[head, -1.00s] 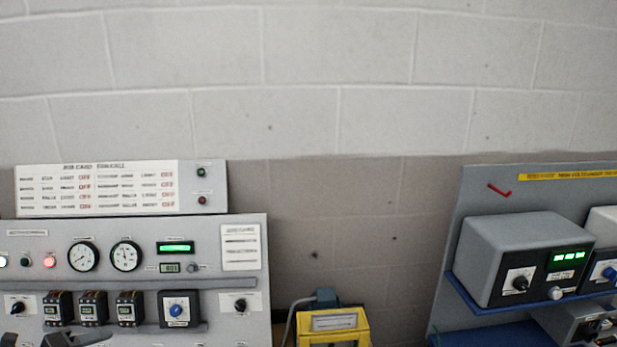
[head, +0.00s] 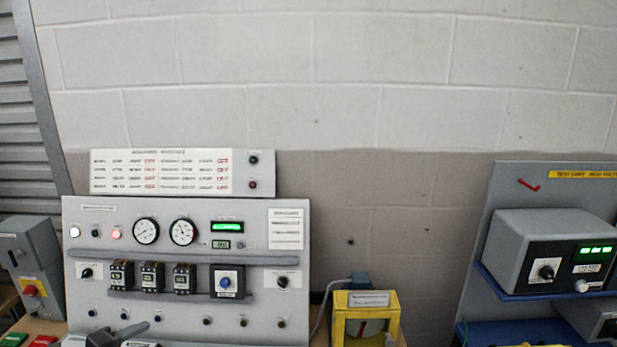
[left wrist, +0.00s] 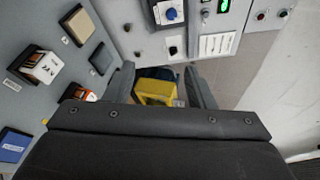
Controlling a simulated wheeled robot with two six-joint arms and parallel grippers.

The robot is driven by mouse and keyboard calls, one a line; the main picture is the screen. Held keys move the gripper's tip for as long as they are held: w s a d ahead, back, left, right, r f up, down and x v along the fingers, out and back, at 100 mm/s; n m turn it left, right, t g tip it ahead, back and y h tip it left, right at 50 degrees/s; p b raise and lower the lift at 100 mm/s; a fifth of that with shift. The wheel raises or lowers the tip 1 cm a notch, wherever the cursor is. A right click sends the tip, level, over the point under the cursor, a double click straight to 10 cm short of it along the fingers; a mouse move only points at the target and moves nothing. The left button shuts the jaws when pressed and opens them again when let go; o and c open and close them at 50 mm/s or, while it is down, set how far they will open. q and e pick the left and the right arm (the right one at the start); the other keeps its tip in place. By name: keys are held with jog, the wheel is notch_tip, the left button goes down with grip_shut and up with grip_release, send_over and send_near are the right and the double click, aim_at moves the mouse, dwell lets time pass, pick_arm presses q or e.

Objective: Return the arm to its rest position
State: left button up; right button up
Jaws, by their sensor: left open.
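My left gripper (left wrist: 160,88) shows in the left wrist view with its two dark fingers apart and nothing between them. Beyond the gap is a yellow-framed box (left wrist: 154,92), well past the fingertips. In the head view the same yellow box (head: 366,312) stands right of the grey control panel (head: 190,270). A dark grey shape (head: 118,334) cuts into the bottom left of the head view; I cannot tell whether it is part of my arm. My right gripper is in neither view.
The panel carries gauges, breakers and knobs, with a white sign board (head: 165,172) on top. A grey instrument (head: 520,245) sits on a blue shelf at right. A grey box with a red knob (head: 32,289) stands at far left. The block wall above is bare.

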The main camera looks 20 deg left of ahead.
pick_arm(q)
jog(key=s+d+f+n+g+y, duration=0.2)
jog(key=s+d+f+n+g, duration=0.3)
jog(key=s+d+n, duration=0.55)
jog(key=s+d+f+n+g+y, duration=0.1)
jog(key=s+d+f+n+g, duration=0.4)
jog(key=s+d+n, duration=0.6)
notch_tip(320, 180, down, 32)
jog(key=g+b, duration=0.2)
jog(key=b, duration=0.5)
jog(key=s+f+b, duration=0.3)
jog(key=s+f, duration=0.4)
jog(key=f, duration=0.3)
jog(key=s+f+b, duration=0.3)
jog(key=s+f, duration=0.4)
jog(key=f, duration=0.4)
jog(key=shift+s+d+f+g+h, duration=0.25)
jog(key=shift+d+f+g+h, duration=0.05)
jog(key=shift+d+g+h, duration=0.1)
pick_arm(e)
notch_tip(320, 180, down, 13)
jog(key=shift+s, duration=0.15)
